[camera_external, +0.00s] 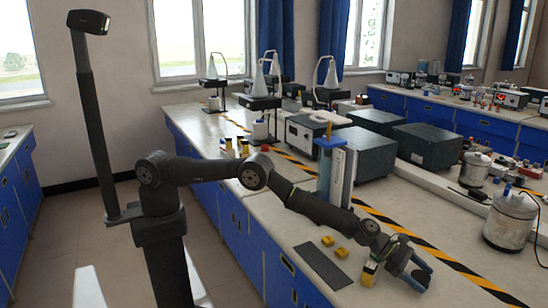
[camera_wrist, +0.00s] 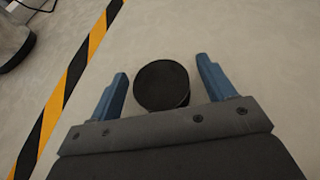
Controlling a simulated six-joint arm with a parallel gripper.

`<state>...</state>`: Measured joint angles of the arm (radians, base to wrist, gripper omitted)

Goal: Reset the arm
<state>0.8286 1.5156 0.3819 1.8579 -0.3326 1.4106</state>
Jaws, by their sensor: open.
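My gripper (camera_external: 420,279) is low over the front right of the pale bench (camera_external: 440,235), its blue fingers apart. In the wrist view, my gripper (camera_wrist: 163,72) is open. A round black object (camera_wrist: 161,85) lies between the fingers, with a visible gap on either side. Its height is hard to tell from above. I cannot clearly make it out in the outside view, where the gripper partly hides that spot. My arm reaches out across the bench from the left, bent downward to the gripper.
Two yellow blocks (camera_external: 341,254), a dark flat plate (camera_external: 323,265) and a small yellow-and-black item (camera_external: 368,273) sit left of my gripper. A tall grey-blue stand (camera_external: 337,180) rises behind my forearm. A metal pot (camera_external: 511,220) stands right. Striped tape (camera_external: 440,262) crosses the bench.

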